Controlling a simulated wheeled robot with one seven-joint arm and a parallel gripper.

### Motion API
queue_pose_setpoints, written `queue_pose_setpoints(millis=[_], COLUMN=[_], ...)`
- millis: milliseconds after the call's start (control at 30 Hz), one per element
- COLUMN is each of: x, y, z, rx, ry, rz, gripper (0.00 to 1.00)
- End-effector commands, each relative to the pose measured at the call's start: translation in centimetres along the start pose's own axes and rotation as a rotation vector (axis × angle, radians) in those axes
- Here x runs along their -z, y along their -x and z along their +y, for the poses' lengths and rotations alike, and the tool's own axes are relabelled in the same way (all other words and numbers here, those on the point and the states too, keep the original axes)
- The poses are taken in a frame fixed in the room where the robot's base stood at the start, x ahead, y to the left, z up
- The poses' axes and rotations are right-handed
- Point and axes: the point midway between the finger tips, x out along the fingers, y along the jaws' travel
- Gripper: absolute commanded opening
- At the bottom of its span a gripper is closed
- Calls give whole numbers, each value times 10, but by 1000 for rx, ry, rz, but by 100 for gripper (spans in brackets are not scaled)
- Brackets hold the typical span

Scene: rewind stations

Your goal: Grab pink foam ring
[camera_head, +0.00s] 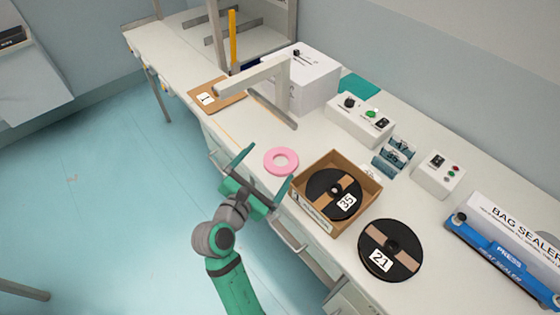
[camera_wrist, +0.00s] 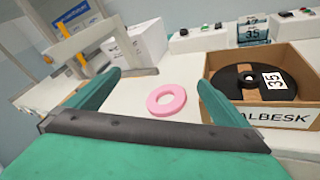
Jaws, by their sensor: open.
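The pink foam ring (camera_head: 268,163) lies flat on the white bench, left of the cardboard box; it also shows in the wrist view (camera_wrist: 154,107), roughly midway between my fingers. My gripper (camera_head: 262,170) is open and empty, at the bench's front edge. Its two green fingers (camera_wrist: 158,85) point toward the ring in the wrist view. The ring appears beyond the fingertips, apart from them. I cannot tell exactly how high the fingers are above the bench.
A cardboard box (camera_head: 314,222) holding black reel 35 (camera_head: 322,188) stands close right of the ring. Black reel 21 (camera_head: 404,262) lies farther right. A grey stand (camera_head: 284,92) and a brown board (camera_head: 226,92) are behind left.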

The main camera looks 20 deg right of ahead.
Motion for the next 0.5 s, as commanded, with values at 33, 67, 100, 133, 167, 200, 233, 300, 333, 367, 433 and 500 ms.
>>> queue_pose_setpoints(millis=[33, 67, 100, 133, 167, 200, 233, 300, 333, 367, 433, 500], x=[14, 21, 31, 38, 45, 54, 60, 75, 80, 85, 92, 96], y=[-5, -8, -11, -13, -14, -16, -18, -22, -23, -24, -26, -31], z=[4, 5, 5, 6, 6, 7, 6, 4, 3, 2, 1, 0], rx=[26, 43, 64, 80, 94, 112, 125, 146, 155, 161, 172, 179], ry=[64, 104, 158, 195, 233, 282, 309, 357, 375, 392, 419, 434], rz=[22, 35, 53, 66, 78, 95, 107, 126, 134, 140, 151, 156], gripper=[100, 100, 100, 100, 100, 100, 100, 100, 100, 100, 100, 100])
